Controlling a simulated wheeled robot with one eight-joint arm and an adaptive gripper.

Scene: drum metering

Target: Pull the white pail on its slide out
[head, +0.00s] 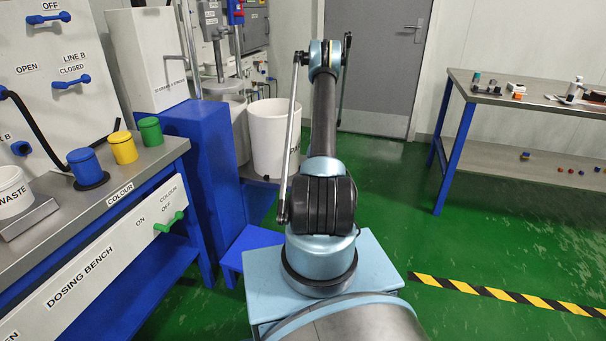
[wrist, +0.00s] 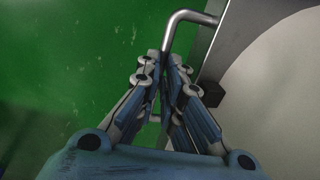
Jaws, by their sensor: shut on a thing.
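The white pail (head: 275,140) stands upright beyond the blue dosing column in the head view, partly behind my arm. In the wrist view its pale round side (wrist: 285,95) fills the right. Beside it is the grey edge of its slide (wrist: 240,35), with a bent metal handle (wrist: 186,16) sticking out to the left. My gripper (wrist: 172,62) is in the wrist view with its fingers closed together on the handle bar. In the head view my gripper is hidden by my own arm.
A second pail (head: 240,125) stands behind, under a mixer shaft. The dosing bench (head: 120,195) with coloured pots is at left. A steel table (head: 530,105) with small items is at right.

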